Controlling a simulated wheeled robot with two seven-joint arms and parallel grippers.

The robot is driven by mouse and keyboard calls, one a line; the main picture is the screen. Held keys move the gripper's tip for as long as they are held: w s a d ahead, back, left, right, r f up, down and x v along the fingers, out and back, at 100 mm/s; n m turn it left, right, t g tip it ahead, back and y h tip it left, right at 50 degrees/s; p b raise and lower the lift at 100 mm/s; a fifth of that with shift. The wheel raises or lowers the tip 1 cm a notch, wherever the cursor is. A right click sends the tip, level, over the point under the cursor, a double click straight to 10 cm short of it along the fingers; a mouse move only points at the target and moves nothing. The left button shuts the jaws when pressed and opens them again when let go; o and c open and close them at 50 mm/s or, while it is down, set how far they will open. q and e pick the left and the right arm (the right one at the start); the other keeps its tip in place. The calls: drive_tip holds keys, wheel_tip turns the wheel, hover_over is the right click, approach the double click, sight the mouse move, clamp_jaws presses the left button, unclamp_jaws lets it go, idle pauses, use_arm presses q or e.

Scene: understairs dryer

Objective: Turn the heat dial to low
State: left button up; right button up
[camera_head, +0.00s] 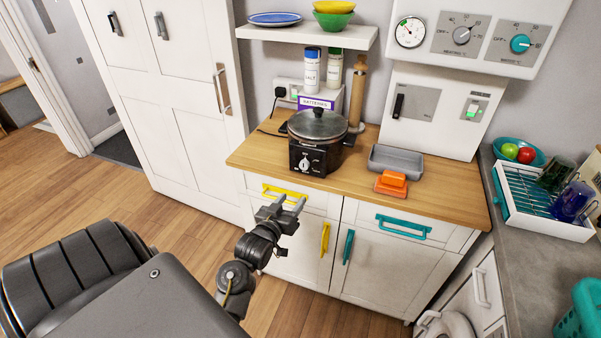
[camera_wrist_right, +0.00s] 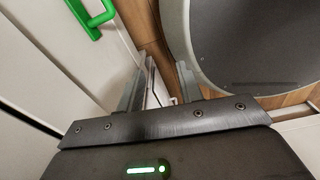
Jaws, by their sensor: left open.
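A slow cooker (camera_head: 318,140) with a glass lid and black front stands on the wooden worktop (camera_head: 445,187). Its pale round dial (camera_head: 305,164) is on the front panel; the marks are too small to read. My left gripper (camera_head: 283,202) is open and empty, below and left of the dial, in front of the drawer with the yellow handle. It is apart from the cooker. My right gripper (camera_wrist_right: 165,70) shows only in the right wrist view. Its fingers are apart with nothing between them.
A shelf (camera_head: 310,35) hangs above. Wall units carry a grey dial (camera_head: 461,35) and a teal dial (camera_head: 520,44). A green handle (camera_wrist_right: 98,17) is near my right gripper.

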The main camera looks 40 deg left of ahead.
sight(303, 167)
use_arm(q)
wheel_tip(303, 167, up, 4)
drive_tip(key=a, duration=0.1)
drive_tip(key=shift+t+y, duration=0.4)
drive_tip(key=p+x, duration=0.2)
drive_tip(key=x, duration=0.7)
drive_tip(key=shift+w+a+f, duration=0.15)
drive_tip(key=shift+a, duration=0.05)
drive_tip(key=shift+w+a, duration=0.1)
drive_tip(key=shift+w, duration=0.25)
drive_tip(key=c, duration=1)
